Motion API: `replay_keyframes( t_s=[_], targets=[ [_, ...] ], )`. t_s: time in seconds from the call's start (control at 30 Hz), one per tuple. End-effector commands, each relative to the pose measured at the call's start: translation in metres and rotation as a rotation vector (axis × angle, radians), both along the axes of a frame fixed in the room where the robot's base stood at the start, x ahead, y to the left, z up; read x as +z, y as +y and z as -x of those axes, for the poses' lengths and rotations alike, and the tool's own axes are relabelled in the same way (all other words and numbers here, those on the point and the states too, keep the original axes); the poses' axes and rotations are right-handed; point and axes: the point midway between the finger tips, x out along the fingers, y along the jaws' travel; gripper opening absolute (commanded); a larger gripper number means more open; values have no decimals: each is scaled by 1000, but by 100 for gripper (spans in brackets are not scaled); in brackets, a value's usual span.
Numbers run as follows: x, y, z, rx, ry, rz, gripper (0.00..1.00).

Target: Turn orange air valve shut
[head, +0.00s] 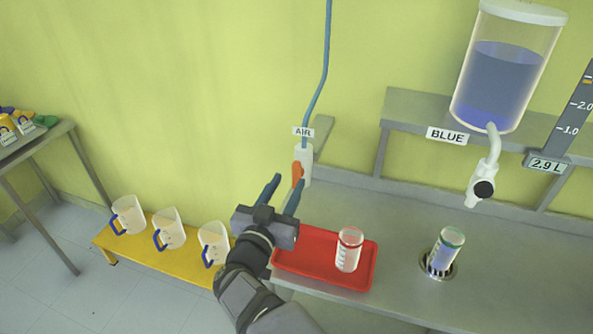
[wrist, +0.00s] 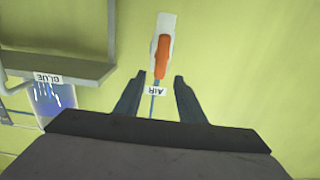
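The orange air valve handle (head: 297,174) is on a white valve body (head: 305,158) below the AIR label (head: 303,132), at the end of a blue hose. In the wrist view the orange handle (wrist: 161,56) lies along the white body, ahead of the gap between my fingers. My gripper (head: 282,193) is open and empty, just below and left of the valve in the head view. Its two fingers also show apart in the wrist view (wrist: 156,82). I see no contact with the handle.
A red tray (head: 290,265) holding a clear beaker (head: 348,250) lies beside my gripper on the grey bench. A second beaker (head: 444,252) stands over a drain, under the BLUE tank (head: 502,85). White jugs stand on a yellow bench (head: 115,243) at the left.

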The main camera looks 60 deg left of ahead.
Motion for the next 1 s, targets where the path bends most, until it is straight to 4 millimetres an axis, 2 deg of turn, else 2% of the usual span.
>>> replay_keyframes(
  t_s=[0.6,1.0],
  targets=[
    [1,41,-42,0,2,-1,36],
    [0,51,-52,2,2,-1,36]
  ],
)
